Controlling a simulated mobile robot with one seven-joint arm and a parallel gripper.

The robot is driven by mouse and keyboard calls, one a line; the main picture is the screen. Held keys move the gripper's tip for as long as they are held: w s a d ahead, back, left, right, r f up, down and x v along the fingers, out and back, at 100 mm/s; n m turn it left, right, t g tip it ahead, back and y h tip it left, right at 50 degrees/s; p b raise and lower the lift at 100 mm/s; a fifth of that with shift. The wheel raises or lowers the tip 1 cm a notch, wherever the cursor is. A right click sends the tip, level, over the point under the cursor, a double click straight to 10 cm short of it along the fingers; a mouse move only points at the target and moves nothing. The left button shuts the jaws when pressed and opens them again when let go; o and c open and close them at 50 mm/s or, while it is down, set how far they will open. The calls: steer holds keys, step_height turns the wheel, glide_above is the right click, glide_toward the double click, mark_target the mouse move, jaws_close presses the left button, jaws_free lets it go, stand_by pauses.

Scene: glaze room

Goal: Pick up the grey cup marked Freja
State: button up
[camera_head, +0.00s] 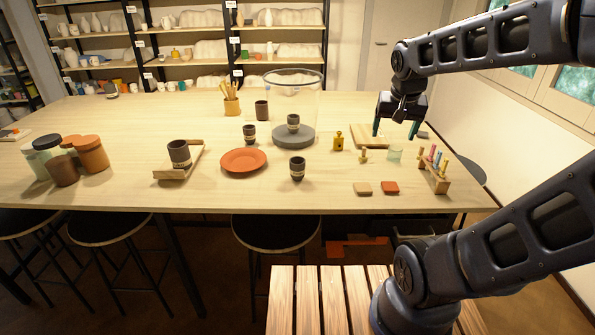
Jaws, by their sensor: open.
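Several dark grey cups with pale label bands stand on the table; the lettering is too small to read, so I cannot tell which is marked Freja. One grey cup (180,154) stands on a wooden stand (196,160) at left. Another cup (249,133) stands behind the orange plate, and one (297,168) stands to its right. A further cup (293,122) stands on a grey round base (294,136) inside a clear cylinder (303,92). My gripper (395,133) is open and empty, above the right of the table by a wooden board, apart from all the cups.
An orange plate (243,160) lies mid-table. A brass bottle (338,142), a wooden board (371,134), a clear glass (395,152), a rack of coloured sticks (434,174) and two small tiles (390,187) are at right. Jars (91,154) crowd the left. A brown cup (262,110) stands farther back.

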steer(key=w+a+f+m, duration=0.2)
steer(key=w+a, duration=0.4)
steer(key=w, duration=0.1)
steer(key=m+h, duration=0.2)
steer(key=m, duration=0.2)
glide_above(299, 167)
steer(key=a, duration=0.3)
step_height(299, 167, down, 14)
steer(key=shift+d+x, duration=0.15)
steer(key=shift+x, duration=2.5)
steer(key=shift+d+x, duration=0.15)
steer(key=shift+x, duration=2.5)
steer(key=shift+r, duration=0.1)
steer(key=c, duration=1.1)
steer(key=shift+r, duration=0.1)
steer(key=shift+c, duration=0.2)
